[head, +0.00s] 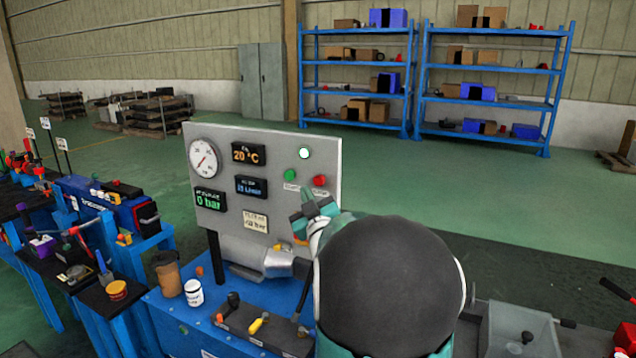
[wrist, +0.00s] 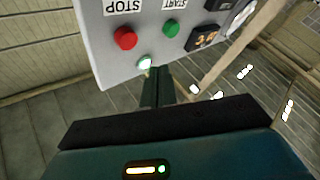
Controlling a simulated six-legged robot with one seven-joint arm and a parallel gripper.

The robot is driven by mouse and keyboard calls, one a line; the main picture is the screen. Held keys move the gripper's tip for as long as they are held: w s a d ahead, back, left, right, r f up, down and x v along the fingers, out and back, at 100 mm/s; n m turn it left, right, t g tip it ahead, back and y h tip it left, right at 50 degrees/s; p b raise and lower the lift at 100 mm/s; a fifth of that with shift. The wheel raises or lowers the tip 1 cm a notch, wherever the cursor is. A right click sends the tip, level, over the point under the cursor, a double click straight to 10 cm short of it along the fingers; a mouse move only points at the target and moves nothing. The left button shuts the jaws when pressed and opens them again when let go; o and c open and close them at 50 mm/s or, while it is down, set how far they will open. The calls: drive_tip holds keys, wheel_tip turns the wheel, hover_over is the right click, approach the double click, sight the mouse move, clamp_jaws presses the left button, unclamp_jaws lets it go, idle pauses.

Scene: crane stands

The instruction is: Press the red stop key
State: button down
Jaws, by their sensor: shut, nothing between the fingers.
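The red stop key (head: 319,181) is a round button on the right side of the upright grey panel (head: 270,150). In the wrist view the panel is upside down, and the red key (wrist: 125,38) sits by the STOP label. The green start key (head: 290,175) is beside it, also in the wrist view (wrist: 171,28). My gripper (head: 314,203) is shut and empty, just below the red key in the head view. In the wrist view its fingertips (wrist: 157,76) lie near a lit white lamp (wrist: 145,62), apart from the red key. The remaining gap to the panel is unclear.
The panel also carries a round gauge (head: 205,159) and several displays. Below it, the blue bench (head: 180,325) holds a brown cup (head: 167,275), a white jar (head: 193,292) and a dark block with coloured levers (head: 260,325). Blue shelves (head: 357,90) stand far behind.

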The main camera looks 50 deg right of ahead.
sight(314, 179)
drive_tip(key=shift+w+d, duration=0.3)
drive_tip(key=shift+d, duration=0.65)
drive_tip(key=shift+w+d, duration=0.25)
drive_tip(key=shift+d, duration=0.65)
idle(0.6)
drive_tip(key=shift+w+d, duration=0.15)
drive_tip(key=shift+d, duration=0.25)
drive_tip(key=shift+w+d, duration=0.1)
drive_tip(key=shift+d, duration=0.4)
idle(0.6)
drive_tip(key=shift+a, duration=0.15)
drive_tip(key=shift+s+a, duration=0.25)
drive_tip(key=shift+a, duration=0.45)
drive_tip(key=shift+a, duration=0.15)
drive_tip(key=a, duration=0.2)
drive_tip(key=s+a, duration=0.1)
drive_tip(key=a, duration=0.1)
drive_tip(key=shift+s+a, duration=0.2)
drive_tip(key=shift+a, duration=0.1)
